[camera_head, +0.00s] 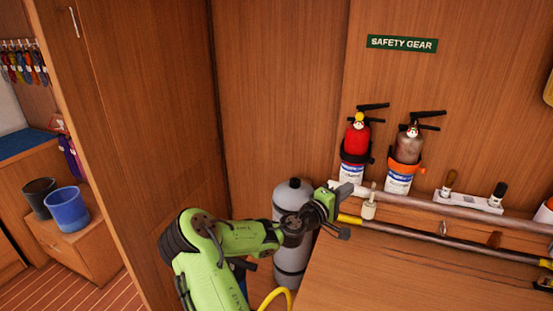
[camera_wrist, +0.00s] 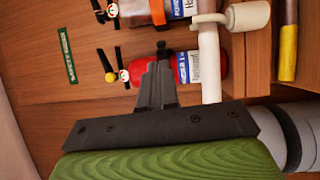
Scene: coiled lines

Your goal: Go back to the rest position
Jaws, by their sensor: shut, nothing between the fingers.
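My green arm reaches from the lower middle of the head view toward the right. My gripper (camera_head: 343,212) is in front of the wooden wall, beside the upper part of a grey cylinder (camera_head: 292,258) and near the left end of a white rail (camera_head: 440,208). In the wrist view my gripper (camera_wrist: 161,60) has its dark fingers together with nothing between them. The fingers point toward a red fire extinguisher (camera_wrist: 140,72) on the wall, which also shows in the head view (camera_head: 356,142). I cannot tell whether the gripper touches the rail.
A second extinguisher (camera_head: 405,158) hangs right of the red one, under a "SAFETY GEAR" sign (camera_head: 402,44). A wooden bench top (camera_head: 400,275) lies at lower right. A yellow hose (camera_head: 275,294) curves near my arm. A blue bucket (camera_head: 68,210) and a dark bucket (camera_head: 40,196) stand left.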

